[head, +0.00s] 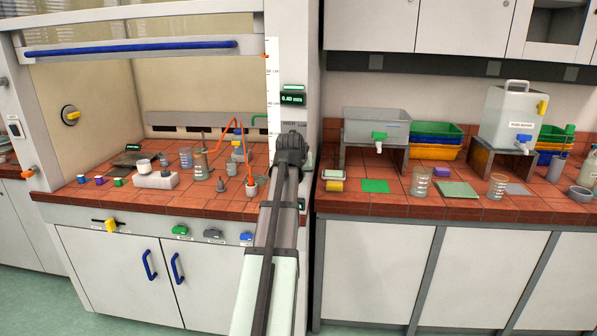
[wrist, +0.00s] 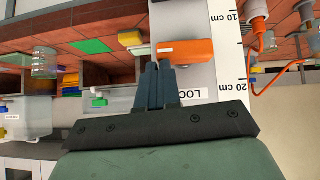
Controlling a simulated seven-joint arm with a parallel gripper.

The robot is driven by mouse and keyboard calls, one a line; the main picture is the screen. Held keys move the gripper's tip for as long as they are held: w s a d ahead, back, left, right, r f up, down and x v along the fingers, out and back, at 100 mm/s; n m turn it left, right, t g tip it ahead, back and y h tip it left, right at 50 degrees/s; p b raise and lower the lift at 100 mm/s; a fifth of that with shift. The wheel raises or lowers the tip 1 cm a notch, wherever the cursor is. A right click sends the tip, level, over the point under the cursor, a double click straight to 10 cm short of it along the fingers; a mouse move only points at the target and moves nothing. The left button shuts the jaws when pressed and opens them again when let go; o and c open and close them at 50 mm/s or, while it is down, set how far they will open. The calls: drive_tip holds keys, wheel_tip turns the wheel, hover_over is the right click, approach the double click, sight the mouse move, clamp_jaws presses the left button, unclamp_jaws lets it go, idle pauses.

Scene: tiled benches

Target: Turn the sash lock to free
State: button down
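The sash lock is an orange block-shaped handle (wrist: 190,50) on the white post, lying across the picture in the wrist view. A white plate lettered "LOC" (wrist: 188,93) shows beside it, partly covered by my gripper. My gripper (wrist: 159,66) has its two dark fingers together, with nothing seen between them. The fingertips are at the handle's near edge toward its left end; I cannot tell whether they touch it. In the head view my arm covers the lock and the fingers. The sash (head: 130,47) with its blue bar is raised.
A scale strip (wrist: 228,45) runs beside the lock. An orange cable (wrist: 259,50) hangs past it inside the hood. A green-lit display (head: 292,98) is on the post. Glassware, including a beaker (head: 420,182), and trays (head: 436,135) stand on the tiled benches either side.

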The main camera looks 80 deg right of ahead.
drive_tip(key=shift+s+a+f, duration=0.1)
drive_tip(key=shift+s+f, duration=0.05)
drive_tip(key=shift+f, duration=0.3)
drive_tip(key=a+r, duration=0.7)
drive_tip(key=r, duration=0.5)
drive_tip(key=shift+d, duration=0.1)
